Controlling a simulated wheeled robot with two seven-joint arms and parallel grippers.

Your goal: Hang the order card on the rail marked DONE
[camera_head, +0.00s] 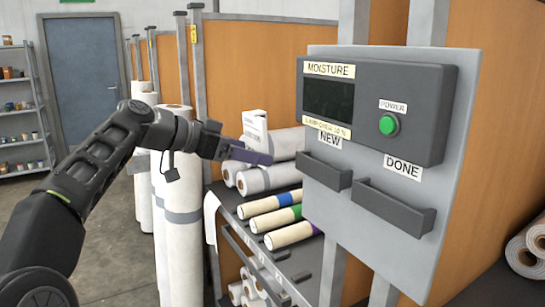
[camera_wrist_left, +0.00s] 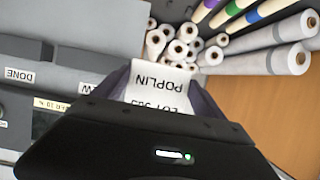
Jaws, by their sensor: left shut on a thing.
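The order card (camera_head: 255,128) is white and stands upright in my left gripper (camera_head: 262,156), which is shut on its lower part. In the left wrist view the card (camera_wrist_left: 158,84) reads POPLIN, with a LOT line partly hidden by my gripper. The card is in the air left of the grey panel, clear of both rails. The DONE rail (camera_head: 395,207) is a dark grey holder below the DONE label (camera_head: 402,166); no card shows in it. The NEW rail (camera_head: 325,172) is left of it, also with no card showing. My right gripper is not in view.
The moisture box (camera_head: 380,105) with a green power button (camera_head: 388,124) juts out above the rails. Fabric rolls (camera_head: 270,178) lie on a rack behind and below the card. Tall white rolls (camera_head: 178,220) stand beside my left arm.

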